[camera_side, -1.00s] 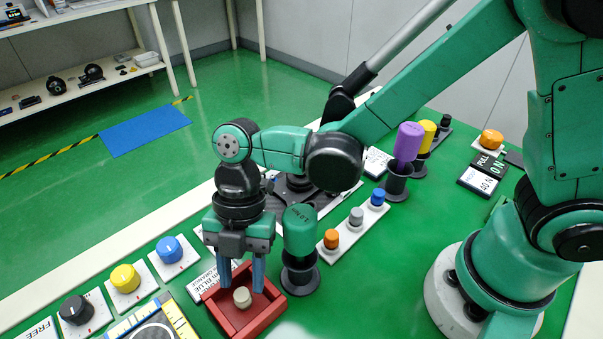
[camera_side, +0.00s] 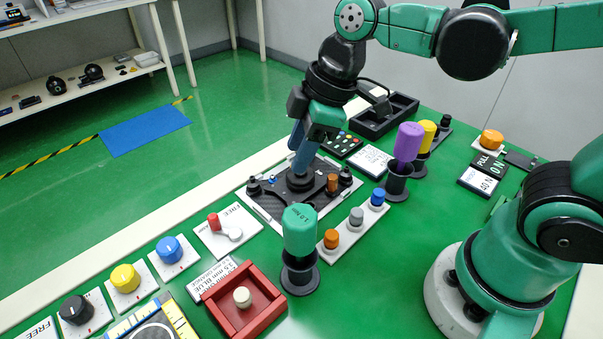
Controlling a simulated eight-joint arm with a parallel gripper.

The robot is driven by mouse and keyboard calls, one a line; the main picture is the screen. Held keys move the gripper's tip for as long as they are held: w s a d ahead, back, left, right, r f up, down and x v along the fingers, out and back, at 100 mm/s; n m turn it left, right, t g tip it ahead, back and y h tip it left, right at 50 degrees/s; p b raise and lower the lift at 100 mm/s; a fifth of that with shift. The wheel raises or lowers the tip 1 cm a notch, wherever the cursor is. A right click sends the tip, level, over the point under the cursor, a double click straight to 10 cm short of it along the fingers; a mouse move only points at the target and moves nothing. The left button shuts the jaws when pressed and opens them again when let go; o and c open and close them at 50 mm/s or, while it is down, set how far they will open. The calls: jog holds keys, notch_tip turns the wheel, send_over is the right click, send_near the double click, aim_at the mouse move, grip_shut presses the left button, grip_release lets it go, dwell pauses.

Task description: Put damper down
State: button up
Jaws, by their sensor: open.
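No part is labelled as the damper; it may be the small beige cylinder (camera_side: 242,297) that stands upright in the red tray (camera_side: 273,314), but I cannot tell for sure. The cylinder stands clear of everything above it. My gripper (camera_side: 300,163) is tilted, with blue fingers pointing down, over the back of the dark mounting plate (camera_side: 287,208). It is open and no part shows between its fingers. The plate carries a black central part (camera_side: 299,183) just below the fingertips and a small orange-brown cylinder (camera_side: 332,183). Whether the fingers touch the black part is unclear.
A green-topped tool (camera_side: 299,230) stands in a black holder right of the tray. A white strip (camera_side: 351,235) holds orange, grey and blue knobs. Purple (camera_side: 408,142) and yellow (camera_side: 428,134) tools stand behind. A black compartment box (camera_side: 385,116) lies at the back.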

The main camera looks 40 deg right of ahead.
jog(key=s+d+m+t+h, duration=0.1)
jog(key=d+m+t, duration=0.3)
jog(key=d+m, duration=0.4)
jog(key=shift+f+m+h, duration=0.2)
jog(key=shift+m+h, duration=0.6)
jog(key=shift+m, duration=0.7)
